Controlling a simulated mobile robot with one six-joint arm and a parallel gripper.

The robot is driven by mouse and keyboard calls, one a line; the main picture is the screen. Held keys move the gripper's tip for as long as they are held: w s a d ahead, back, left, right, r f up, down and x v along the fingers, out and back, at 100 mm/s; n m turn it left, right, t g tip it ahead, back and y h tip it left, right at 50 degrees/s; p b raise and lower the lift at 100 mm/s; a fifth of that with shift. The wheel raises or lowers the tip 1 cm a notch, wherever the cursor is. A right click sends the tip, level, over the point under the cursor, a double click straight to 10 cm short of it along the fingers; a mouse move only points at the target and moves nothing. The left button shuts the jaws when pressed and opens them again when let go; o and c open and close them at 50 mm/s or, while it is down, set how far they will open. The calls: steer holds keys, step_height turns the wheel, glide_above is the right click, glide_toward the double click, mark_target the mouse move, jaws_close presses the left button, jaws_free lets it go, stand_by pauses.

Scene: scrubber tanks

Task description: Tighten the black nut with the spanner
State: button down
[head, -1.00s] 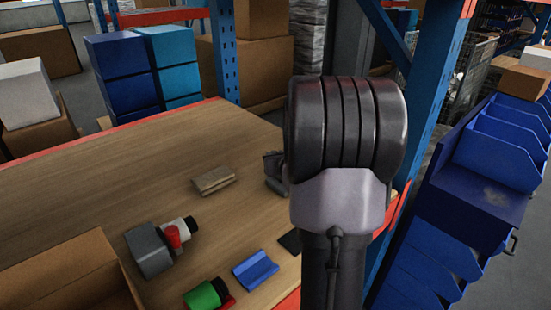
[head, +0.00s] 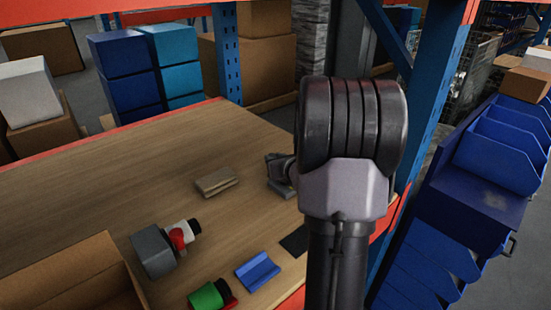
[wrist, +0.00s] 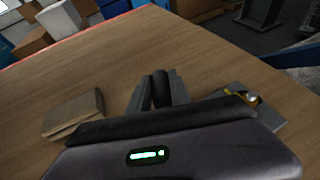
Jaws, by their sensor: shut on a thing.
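My gripper (wrist: 159,92) is shut on a dark, rounded piece (wrist: 161,85) between its fingers in the wrist view. It may be the spanner's handle, but most of it is hidden. In the head view my gripper (head: 279,176) is low over the right part of the table, partly behind my arm. A grey block fitting (head: 153,252) with a white cylinder and a red part lies left of it. A black end (head: 194,226) on that cylinder may be the black nut. The fitting is not visible in the wrist view.
A tan block (head: 216,182) lies left of my gripper. A green and red part (head: 210,297), a blue angled block (head: 258,271) and an open carton (head: 75,280) are nearer the front. A blue rack post (head: 432,100) stands at right. The table's back is bare.

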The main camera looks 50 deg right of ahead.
steer(key=shift+r, duration=0.1)
steer(key=shift+r+p, duration=1.35)
steer(key=shift+r, duration=0.25)
steer(key=c, duration=2)
jaws_free()
steer(key=shift+f, duration=0.1)
jaws_close()
steer(key=shift+w, duration=0.1)
